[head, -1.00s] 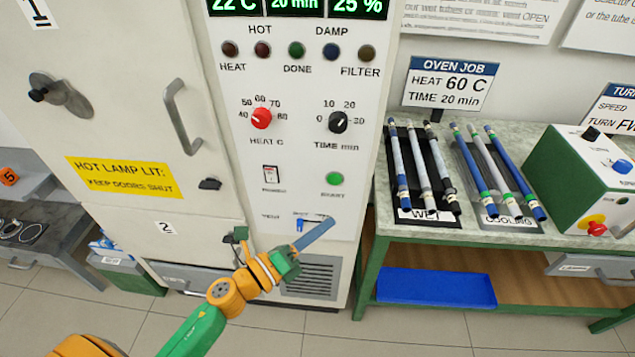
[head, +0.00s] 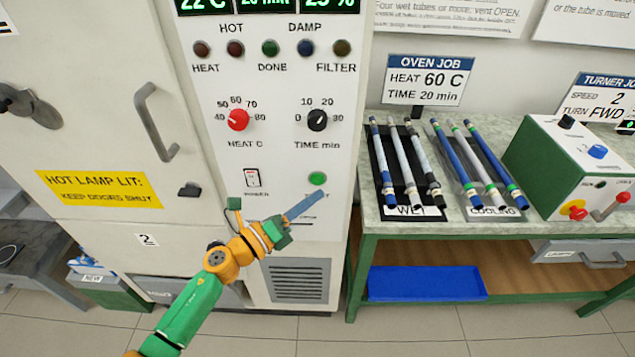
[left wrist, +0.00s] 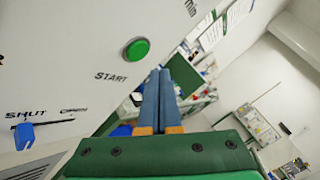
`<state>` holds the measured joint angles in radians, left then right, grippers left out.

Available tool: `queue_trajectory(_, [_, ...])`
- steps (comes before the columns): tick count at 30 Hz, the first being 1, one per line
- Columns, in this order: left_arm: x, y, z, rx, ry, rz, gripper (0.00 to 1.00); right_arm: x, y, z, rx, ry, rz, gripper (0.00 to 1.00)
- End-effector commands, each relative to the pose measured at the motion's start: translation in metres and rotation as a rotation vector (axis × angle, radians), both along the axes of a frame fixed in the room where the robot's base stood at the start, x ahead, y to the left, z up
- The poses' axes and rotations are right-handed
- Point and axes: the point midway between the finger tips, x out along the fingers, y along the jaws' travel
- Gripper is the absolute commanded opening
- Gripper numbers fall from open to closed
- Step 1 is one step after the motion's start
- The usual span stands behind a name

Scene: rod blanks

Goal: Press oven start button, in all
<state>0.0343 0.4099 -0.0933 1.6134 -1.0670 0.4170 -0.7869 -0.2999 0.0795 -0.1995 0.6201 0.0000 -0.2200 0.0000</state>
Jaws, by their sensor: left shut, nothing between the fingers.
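The green start button (head: 317,178) is on the lower right of the oven's white control panel (head: 262,150). It also shows in the left wrist view (left wrist: 137,48), above and left of the fingers, with the word START below it. My left gripper (head: 320,197) is shut and empty, its blue fingers just below the button in the head view and hiding part of its label. In the left wrist view the fingertips (left wrist: 165,75) are right of and below the button and look apart from it. My right gripper is not in view.
The panel holds a red heat knob (head: 238,119), a black time knob (head: 317,120), a power switch (head: 252,178) and a blue vent slider (left wrist: 25,135). A green bench (head: 450,232) with racked tubes and a turner box (head: 570,165) stands to the right.

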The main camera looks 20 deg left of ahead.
Motion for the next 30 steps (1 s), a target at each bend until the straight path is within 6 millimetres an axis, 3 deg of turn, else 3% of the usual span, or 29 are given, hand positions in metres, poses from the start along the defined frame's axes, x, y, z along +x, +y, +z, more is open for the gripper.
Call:
queue_trajectory(8, [0.018, 0.005, -0.001, 0.0, -0.001, 0.001, 0.0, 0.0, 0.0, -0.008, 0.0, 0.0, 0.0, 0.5])
queue_trajectory(30, [0.018, 0.005, 0.0, -0.001, 0.0, 0.001, 0.0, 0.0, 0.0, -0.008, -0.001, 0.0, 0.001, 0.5])
